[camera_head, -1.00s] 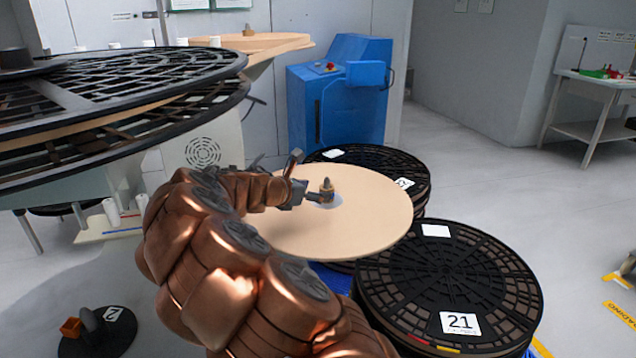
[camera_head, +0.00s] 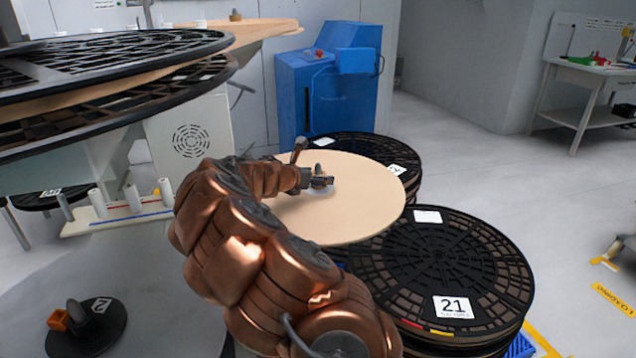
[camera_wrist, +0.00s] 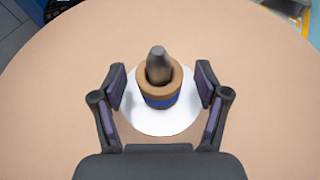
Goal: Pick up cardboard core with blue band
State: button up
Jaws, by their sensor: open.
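The cardboard core with blue band (camera_wrist: 160,93) stands upright on the round tan disc (camera_wrist: 60,90), around a dark rounded spindle tip (camera_wrist: 158,64) and over a pale centre patch (camera_wrist: 150,125). My gripper (camera_wrist: 161,88) is open, with one finger on each side of the core. A small gap shows between each finger pad and the core in the wrist view. In the head view my gripper (camera_head: 314,181) is over the middle of the tan disc (camera_head: 355,215), and it largely hides the core there.
Black reels, one labelled 21 (camera_head: 440,260), stand beside and behind the disc. A blue machine (camera_head: 325,95) is at the back. A large black reel (camera_head: 120,110) overhangs at the left. White pegs (camera_head: 132,198) stand on a board below it. Open floor (camera_head: 560,190) lies right.

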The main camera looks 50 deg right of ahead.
jog(key=shift+d, duration=0.2)
jog(key=c, duration=1)
